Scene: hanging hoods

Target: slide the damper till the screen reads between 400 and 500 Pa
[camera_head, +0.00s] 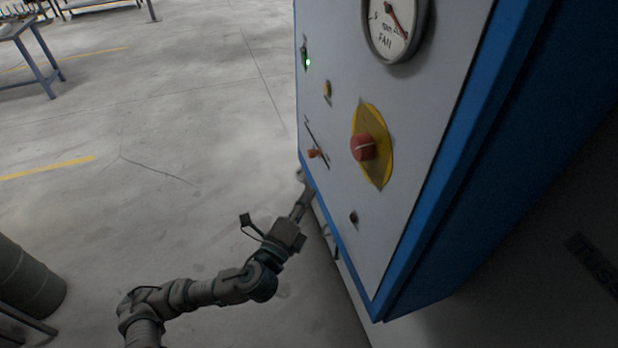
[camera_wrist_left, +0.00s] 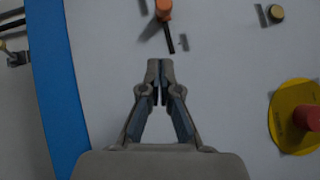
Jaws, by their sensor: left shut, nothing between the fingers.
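The damper is probably the small orange slider handle (camera_head: 314,153) on a dark slot in the white panel (camera_head: 335,50). The wrist view shows the orange handle (camera_wrist_left: 163,10) at the top edge, partly cut off. My left gripper (camera_head: 306,190) is at the panel's lower left edge, below the handle. In the wrist view the left gripper (camera_wrist_left: 160,64) has its fingertips together, empty, and apart from the handle. Whether the fingertips touch the panel I cannot tell. No screen with a Pa reading shows. My right gripper is not in view.
A red mushroom button (camera_head: 362,147) on a yellow plate (camera_head: 377,174) sits right of the slider. The floor at left is open, with a dark barrel (camera_head: 28,280).

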